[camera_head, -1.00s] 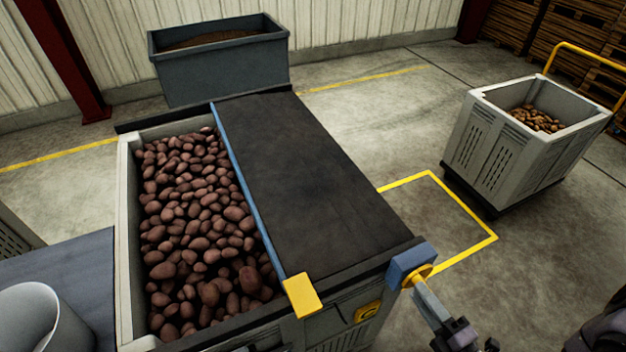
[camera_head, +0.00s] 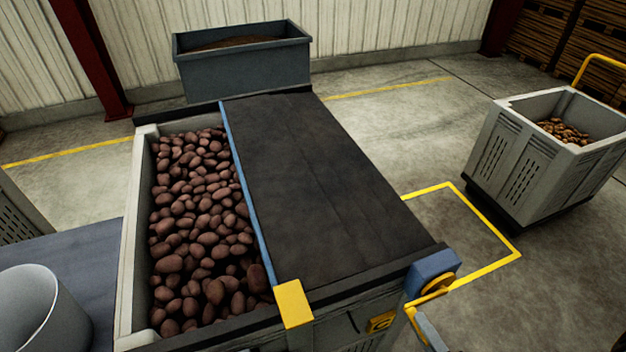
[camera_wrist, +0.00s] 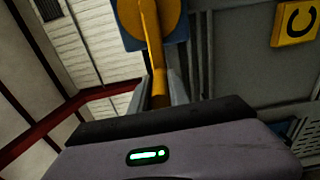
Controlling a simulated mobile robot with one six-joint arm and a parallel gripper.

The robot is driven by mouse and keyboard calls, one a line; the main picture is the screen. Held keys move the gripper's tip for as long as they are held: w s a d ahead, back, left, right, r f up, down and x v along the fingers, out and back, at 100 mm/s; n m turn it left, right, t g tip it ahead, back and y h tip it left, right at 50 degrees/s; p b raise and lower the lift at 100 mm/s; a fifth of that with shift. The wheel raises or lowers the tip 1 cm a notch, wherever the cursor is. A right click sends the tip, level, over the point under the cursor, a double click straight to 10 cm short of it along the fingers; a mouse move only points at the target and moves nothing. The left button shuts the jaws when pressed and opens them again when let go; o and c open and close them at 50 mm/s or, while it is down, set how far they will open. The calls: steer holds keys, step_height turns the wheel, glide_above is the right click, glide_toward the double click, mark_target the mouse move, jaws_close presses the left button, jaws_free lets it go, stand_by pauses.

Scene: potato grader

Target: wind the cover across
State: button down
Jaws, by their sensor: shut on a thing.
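The dark cover (camera_head: 310,180) lies over the right part of a box of brown potatoes (camera_head: 195,220). Its blue leading edge (camera_head: 245,185) runs front to back, with a yellow block (camera_head: 293,303) at the front end. The potatoes left of that edge are uncovered. The crank (camera_head: 437,284) sits on a blue housing at the front right corner. In the wrist view, the crank's yellow disc (camera_wrist: 150,18) and arm show, with the yellow handle (camera_wrist: 160,88) between my fingers. My gripper (camera_wrist: 163,88) is shut on the handle; the head view shows little of it.
A grey bin (camera_head: 245,65) stands behind the box. A pale slatted crate (camera_head: 480,165) with potatoes stands at the right. A white tub (camera_head: 35,320) is at lower left. Floor inside the yellow marking (camera_head: 455,225) is clear.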

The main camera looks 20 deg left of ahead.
steer(key=w+d+f+b, duration=0.5)
steer(key=d+f+b, duration=0.2)
steer(key=f+b, duration=0.2)
steer(key=shift+w+f, duration=0.3)
steer(key=shift+f, duration=0.4)
steer(key=shift+d, duration=0.1)
